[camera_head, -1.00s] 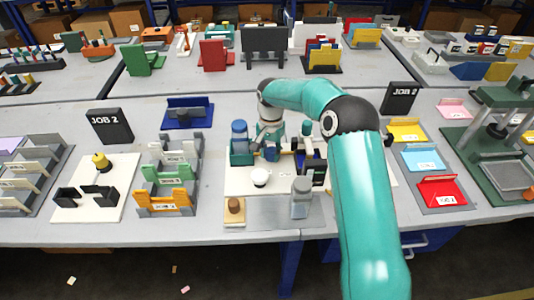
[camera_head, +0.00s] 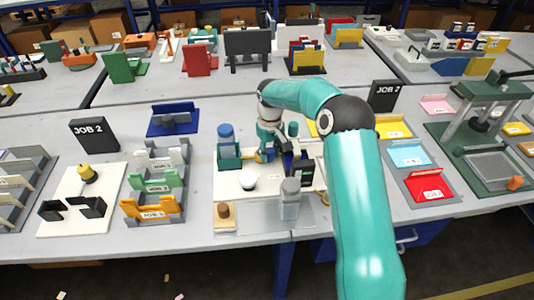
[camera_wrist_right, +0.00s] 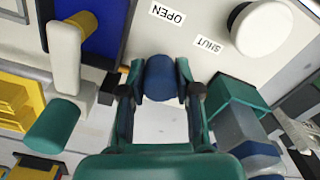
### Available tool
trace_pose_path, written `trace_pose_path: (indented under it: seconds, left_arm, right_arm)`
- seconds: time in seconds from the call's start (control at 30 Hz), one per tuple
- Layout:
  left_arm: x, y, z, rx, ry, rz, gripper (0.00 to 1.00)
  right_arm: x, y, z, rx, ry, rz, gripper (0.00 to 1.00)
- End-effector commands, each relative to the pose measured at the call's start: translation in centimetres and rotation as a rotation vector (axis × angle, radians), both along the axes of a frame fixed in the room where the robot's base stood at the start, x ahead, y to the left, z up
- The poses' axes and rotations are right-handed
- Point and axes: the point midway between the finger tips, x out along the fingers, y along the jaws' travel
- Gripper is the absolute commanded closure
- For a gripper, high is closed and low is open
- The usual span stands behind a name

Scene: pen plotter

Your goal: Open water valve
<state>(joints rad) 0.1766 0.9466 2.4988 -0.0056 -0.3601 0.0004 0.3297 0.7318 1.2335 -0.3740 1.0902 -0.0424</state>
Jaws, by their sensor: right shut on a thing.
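My right gripper (camera_wrist_right: 161,92) is shut on a blue rounded handle (camera_wrist_right: 160,74), one finger on each side, in the right wrist view. The handle lies over a pale board with the labels OPEN (camera_wrist_right: 167,14) and SHUT (camera_wrist_right: 210,46), both upside down there. OPEN is almost straight beyond the handle; SHUT is off to the right. In the head view my right gripper (camera_head: 281,150) is low over the white board (camera_head: 228,187), and my wrist partly hides the handle. The valve body under the handle is hidden. My left gripper is in neither view.
A white round knob (camera_head: 248,182) stands in front of the gripper, a blue-topped bottle (camera_head: 226,138) at left, a clear bottle (camera_head: 290,197) in front and a dark device (camera_head: 303,170) close at right. Coloured trays (camera_head: 409,154) lie farther right.

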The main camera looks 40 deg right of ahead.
Motion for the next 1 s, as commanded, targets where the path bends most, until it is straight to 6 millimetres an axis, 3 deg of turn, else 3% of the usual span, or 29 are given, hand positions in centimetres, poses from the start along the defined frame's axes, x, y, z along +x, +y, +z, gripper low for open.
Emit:
trace_pose_path:
  seconds: [0.33, 0.87, 0.9, 1.0]
  left_arm:
    - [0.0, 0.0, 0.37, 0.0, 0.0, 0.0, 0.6]
    - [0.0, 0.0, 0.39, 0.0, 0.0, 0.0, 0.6]
    - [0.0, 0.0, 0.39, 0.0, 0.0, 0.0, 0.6]
    - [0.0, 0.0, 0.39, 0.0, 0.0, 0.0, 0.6]
  right_arm:
    - [0.27, -0.86, 0.26, -0.004, -0.008, 0.154, 1.0]
    - [0.35, -1.0, 0.28, -0.006, -0.009, 0.181, 1.0]
    - [0.35, -1.0, 0.28, -0.006, -0.009, 0.181, 0.63]
    - [0.31, -0.98, 0.25, -0.005, -0.009, 0.18, 0.46]
